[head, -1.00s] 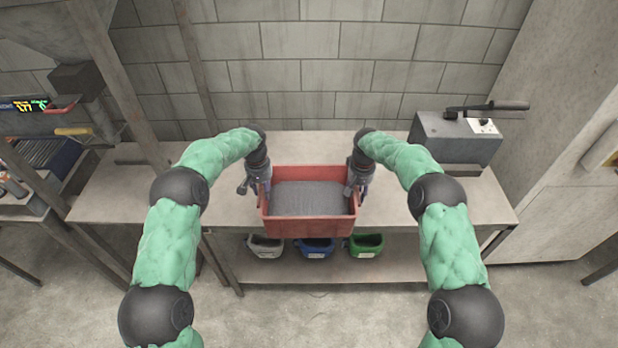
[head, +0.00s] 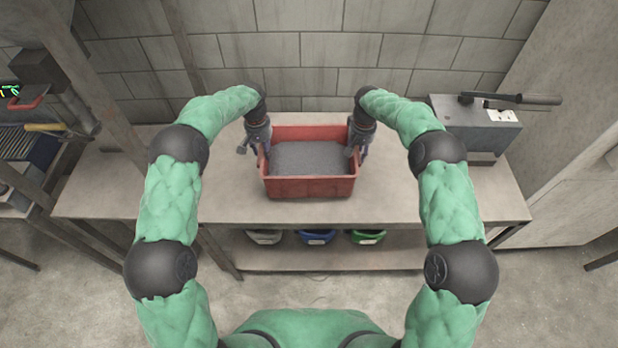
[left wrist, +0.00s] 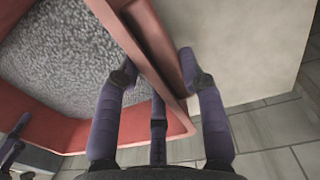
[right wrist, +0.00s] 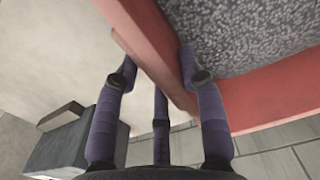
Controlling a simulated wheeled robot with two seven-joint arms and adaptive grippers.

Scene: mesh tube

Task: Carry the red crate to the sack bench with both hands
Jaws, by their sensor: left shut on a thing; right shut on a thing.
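The red crate (head: 310,187), filled with grey granules, is upright over the middle of the bench (head: 228,198). I cannot tell whether its base touches the bench top. My left gripper (head: 263,158) is shut on the crate's left wall. In the left wrist view, fingers (left wrist: 158,78) straddle the red rim (left wrist: 70,118). My right gripper (head: 357,153) is shut on the right wall. In the right wrist view, its fingers (right wrist: 160,75) sit either side of the wall (right wrist: 265,98). The crate's underside is hidden.
A grey machine with a black lever (head: 475,130) stands on the bench's right end. A green bin (head: 367,237) and a blue bin (head: 316,237) sit on the shelf below, with a grey one. A metal post (head: 112,100) rises at left. Bench top beside the crate is clear.

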